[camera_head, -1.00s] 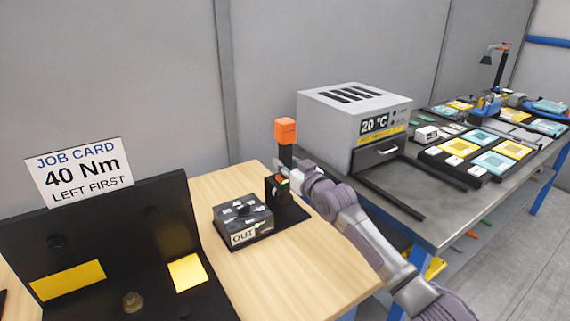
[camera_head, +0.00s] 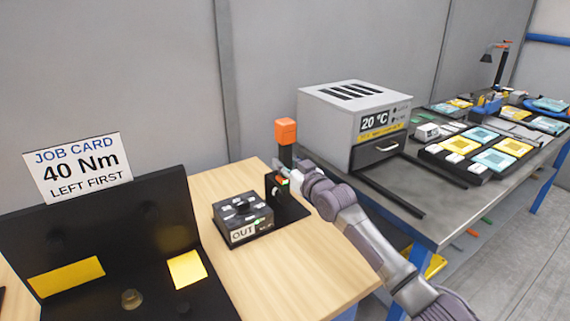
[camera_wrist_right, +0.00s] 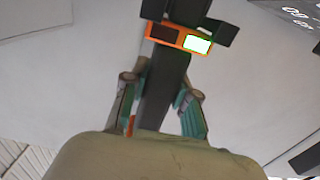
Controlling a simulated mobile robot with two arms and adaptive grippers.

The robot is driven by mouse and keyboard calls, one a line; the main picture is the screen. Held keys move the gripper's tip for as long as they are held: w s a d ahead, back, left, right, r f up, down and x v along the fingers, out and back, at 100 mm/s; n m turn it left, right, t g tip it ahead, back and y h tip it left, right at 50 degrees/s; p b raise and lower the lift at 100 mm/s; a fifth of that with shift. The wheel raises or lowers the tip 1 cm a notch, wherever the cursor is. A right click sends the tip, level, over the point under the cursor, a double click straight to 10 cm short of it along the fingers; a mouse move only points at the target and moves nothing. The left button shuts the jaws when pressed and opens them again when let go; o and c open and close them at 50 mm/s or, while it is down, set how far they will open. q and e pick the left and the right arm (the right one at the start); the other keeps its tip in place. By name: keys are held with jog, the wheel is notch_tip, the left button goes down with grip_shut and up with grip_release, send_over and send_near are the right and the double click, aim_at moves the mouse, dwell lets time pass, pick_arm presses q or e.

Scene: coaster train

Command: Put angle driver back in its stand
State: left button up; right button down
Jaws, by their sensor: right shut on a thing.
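The angle driver (camera_head: 286,154) stands upright, a dark body with an orange block on top, above the black stand (camera_head: 291,213) on the wooden bench. My right gripper (camera_head: 284,174) is shut on its dark body. In the right wrist view the driver's dark shaft (camera_wrist_right: 166,92) runs between the teal-padded fingers of the right gripper (camera_wrist_right: 160,108), below an orange-framed display with a lit green part. Whether the driver's lower end is seated in the stand is hidden by the gripper and the stand's upright. My left gripper is not in view.
A dark box labelled OUT (camera_head: 243,219) sits left of the stand. A black fixture (camera_head: 130,240) with yellow patches and a job card (camera_head: 78,166) is at the left. A grey oven (camera_head: 354,117) stands on the metal table behind my right arm. The front of the wooden bench is clear.

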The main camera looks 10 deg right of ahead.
dwell(0.4)
jog(key=c, duration=0.8)
grip_release()
jog(key=shift+s, duration=0.15)
jog(key=shift+f, duration=0.1)
